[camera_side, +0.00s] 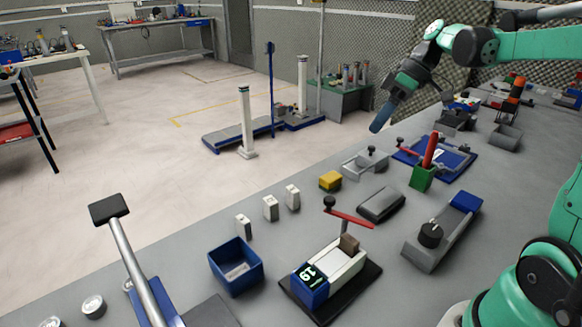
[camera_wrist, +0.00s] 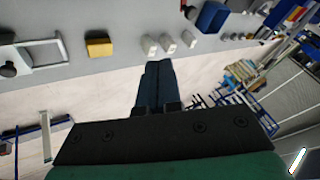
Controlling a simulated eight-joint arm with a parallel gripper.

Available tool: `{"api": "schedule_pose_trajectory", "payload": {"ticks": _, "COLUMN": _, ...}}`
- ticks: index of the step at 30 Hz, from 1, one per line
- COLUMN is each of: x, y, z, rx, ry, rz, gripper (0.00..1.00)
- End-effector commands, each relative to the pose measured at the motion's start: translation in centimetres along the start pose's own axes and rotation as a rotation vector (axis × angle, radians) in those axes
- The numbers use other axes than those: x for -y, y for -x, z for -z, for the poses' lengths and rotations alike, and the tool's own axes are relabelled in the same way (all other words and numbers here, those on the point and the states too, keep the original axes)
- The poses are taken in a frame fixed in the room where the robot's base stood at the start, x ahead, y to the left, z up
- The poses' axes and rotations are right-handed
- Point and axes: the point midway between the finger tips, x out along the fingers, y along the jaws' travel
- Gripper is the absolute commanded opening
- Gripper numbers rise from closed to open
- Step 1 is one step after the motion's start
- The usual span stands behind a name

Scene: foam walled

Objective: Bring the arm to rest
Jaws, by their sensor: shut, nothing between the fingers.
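My gripper (camera_side: 381,122) hangs in the air above the far edge of the grey bench in the side view, tilted down and to the left. Its blue fingers are together and hold nothing. In the wrist view my gripper (camera_wrist: 158,68) shows its two dark fingers side by side, with floor and the bench edge behind them. No object touches the fingers.
Below my gripper, the bench (camera_side: 310,195) carries a yellow block (camera_side: 330,180), a grey clamp fixture (camera_side: 365,163), a blue tray (camera_side: 435,157) and a green holder with a red handle (camera_side: 424,175). A blue bin (camera_side: 236,265) stands nearer. Open floor (camera_side: 120,195) lies beyond the bench.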

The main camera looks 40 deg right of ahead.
Motion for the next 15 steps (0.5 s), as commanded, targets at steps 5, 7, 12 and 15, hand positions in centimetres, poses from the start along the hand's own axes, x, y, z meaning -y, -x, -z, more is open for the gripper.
{"api": "schedule_pose_trajectory", "payload": {"ticks": 5, "x": 2.2, "y": -1.8, "z": 0.1, "rx": 0.035, "ry": -0.055, "rz": -0.096, "gripper": 0.0}}
{"api": "schedule_pose_trajectory", "payload": {"ticks": 7, "x": 3.7, "y": -3.1, "z": 0.0, "rx": 0.045, "ry": -0.095, "rz": -0.18, "gripper": 0.0}}
{"api": "schedule_pose_trajectory", "payload": {"ticks": 12, "x": 7.0, "y": -6.2, "z": -1.3, "rx": -0.021, "ry": -0.167, "rz": -0.405, "gripper": 0.0}}
{"api": "schedule_pose_trajectory", "payload": {"ticks": 15, "x": 8.3, "y": -7.6, "z": -2.0, "rx": -0.106, "ry": -0.182, "rz": -0.494, "gripper": 0.0}}
